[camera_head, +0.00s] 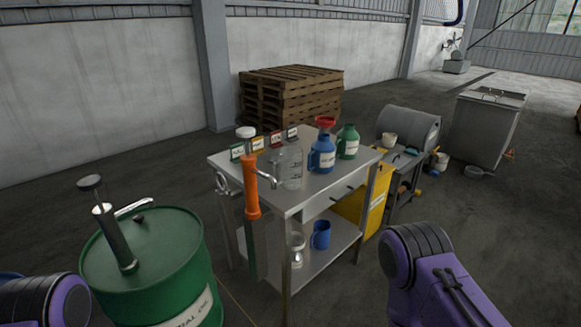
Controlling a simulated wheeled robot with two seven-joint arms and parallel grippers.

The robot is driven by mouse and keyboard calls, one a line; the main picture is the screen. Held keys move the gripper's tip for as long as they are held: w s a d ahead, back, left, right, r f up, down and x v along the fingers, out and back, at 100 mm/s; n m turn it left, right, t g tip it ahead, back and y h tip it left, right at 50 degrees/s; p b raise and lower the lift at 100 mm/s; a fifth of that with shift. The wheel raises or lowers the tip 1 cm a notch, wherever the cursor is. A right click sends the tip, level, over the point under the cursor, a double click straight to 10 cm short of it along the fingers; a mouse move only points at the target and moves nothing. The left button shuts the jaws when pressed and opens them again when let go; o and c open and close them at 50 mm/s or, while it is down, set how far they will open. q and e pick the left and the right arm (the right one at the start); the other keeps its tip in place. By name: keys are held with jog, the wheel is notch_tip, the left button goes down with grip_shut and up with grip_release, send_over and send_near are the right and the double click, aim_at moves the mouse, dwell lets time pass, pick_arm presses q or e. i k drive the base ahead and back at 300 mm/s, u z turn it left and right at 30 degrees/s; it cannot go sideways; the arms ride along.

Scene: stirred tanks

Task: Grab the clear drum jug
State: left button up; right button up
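A clear jug (291,170) stands upright on top of the metal work table (322,184), near its front left part. It is see-through with faint dark markings. An orange hand pump (250,188) with a curved grey spout stands just to its left, and the spout end shows close to the jug. Another clear vessel (297,246) stands on the table's lower shelf, partly hidden by a table leg. My purple arm parts show at the lower left and lower right corners, away from the jug. Neither gripper shows.
A blue jug (322,155) with a red funnel (325,122) and a green jug (348,143) stand behind the clear jug. Small label cards line the table's back. A green drum (160,260) with a pump stands front left. A blue jug (320,235) is on the lower shelf.

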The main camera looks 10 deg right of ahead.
aim_at(290, 161)
jog(key=z, duration=1.4)
jog(key=i, duration=0.7)
jog(key=u, duration=2.25)
